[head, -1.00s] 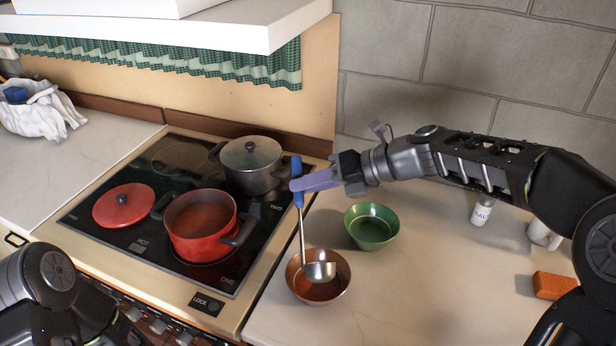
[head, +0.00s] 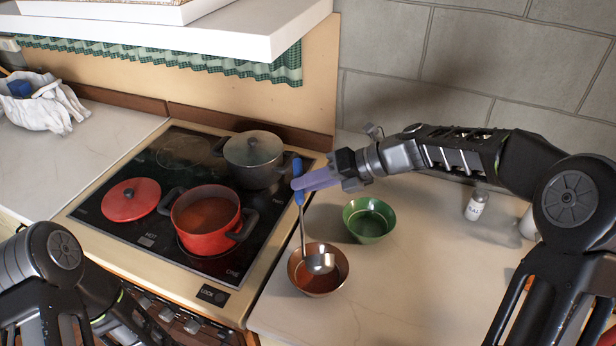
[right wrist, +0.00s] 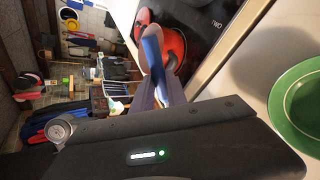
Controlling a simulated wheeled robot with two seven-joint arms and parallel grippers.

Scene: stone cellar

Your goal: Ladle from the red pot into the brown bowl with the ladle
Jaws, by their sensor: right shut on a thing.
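The red pot (head: 206,240) stands open on the stove with reddish-brown contents; it also shows in the right wrist view (right wrist: 173,50). The brown bowl (head: 336,284) sits on the counter right of the stove with some reddish liquid in it. My right gripper (head: 299,182) is shut on the blue handle of the ladle (head: 302,225). The ladle hangs down nearly upright, its metal cup over the brown bowl; I cannot tell whether the cup touches the bowl or holds liquid. My left arm shows at the lower left, but its gripper is not in view.
A green bowl (head: 369,220) stands close behind the brown bowl. A grey lidded pot (head: 253,158) and a red lid (head: 131,199) are on the stove (head: 150,225). A salt shaker (head: 476,205) stands at the right. The counter's front is clear.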

